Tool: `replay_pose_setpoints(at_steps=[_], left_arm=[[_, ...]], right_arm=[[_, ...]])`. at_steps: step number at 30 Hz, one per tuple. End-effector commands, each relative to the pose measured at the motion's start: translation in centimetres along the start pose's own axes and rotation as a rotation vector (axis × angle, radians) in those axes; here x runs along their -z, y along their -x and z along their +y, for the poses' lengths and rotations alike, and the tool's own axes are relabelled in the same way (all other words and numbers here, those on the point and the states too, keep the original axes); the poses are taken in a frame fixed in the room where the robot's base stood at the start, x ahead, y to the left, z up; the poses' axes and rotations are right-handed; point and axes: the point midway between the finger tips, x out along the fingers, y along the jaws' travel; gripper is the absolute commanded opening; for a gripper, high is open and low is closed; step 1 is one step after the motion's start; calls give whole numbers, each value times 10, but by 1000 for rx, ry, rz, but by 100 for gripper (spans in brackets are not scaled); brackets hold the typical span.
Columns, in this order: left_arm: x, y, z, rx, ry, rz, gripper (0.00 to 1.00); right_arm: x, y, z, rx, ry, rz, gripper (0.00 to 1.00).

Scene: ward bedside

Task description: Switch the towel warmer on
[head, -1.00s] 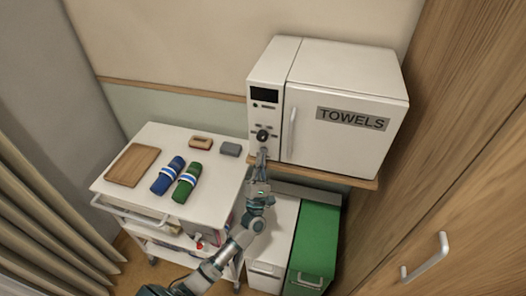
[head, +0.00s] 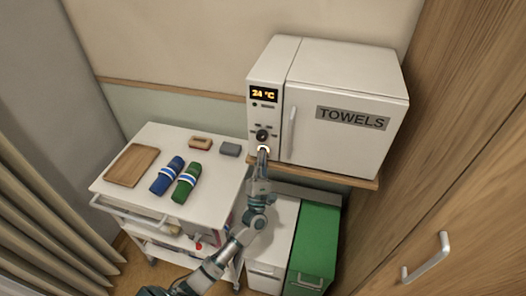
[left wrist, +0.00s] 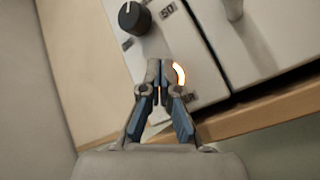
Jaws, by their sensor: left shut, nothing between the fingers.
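The white towel warmer (head: 345,108) stands on a wooden shelf, its door marked TOWELS and closed. Its display (head: 264,94) is lit and reads 24 °C. Below the display is a black dial (head: 262,136), which also shows in the left wrist view (left wrist: 134,17). Under the dial a ring (left wrist: 179,73) glows orange-white, partly hidden by my fingertips. My left gripper (left wrist: 160,68) is shut and empty, its tips at the glowing ring on the panel's lower part; the head view shows it there too (head: 263,155). My right gripper is not in view.
A white trolley (head: 215,195) at left carries a wooden board (head: 131,165), blue (head: 167,176) and green (head: 187,182) rolled towels and two small blocks. White and green bins (head: 315,245) stand below the shelf (head: 350,180). A wooden cabinet (head: 455,190) is at right.

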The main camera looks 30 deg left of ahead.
Motion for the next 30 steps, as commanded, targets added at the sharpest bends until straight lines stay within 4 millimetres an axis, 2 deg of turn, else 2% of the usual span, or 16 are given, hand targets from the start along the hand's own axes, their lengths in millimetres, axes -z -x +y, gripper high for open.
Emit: replay_pose_setpoints(at_steps=[17,30], left_arm=[[-5,9,8,1,0,0,0],[-28,41,31,1,0,0,0]], right_arm=[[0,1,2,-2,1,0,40],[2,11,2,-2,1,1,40]])
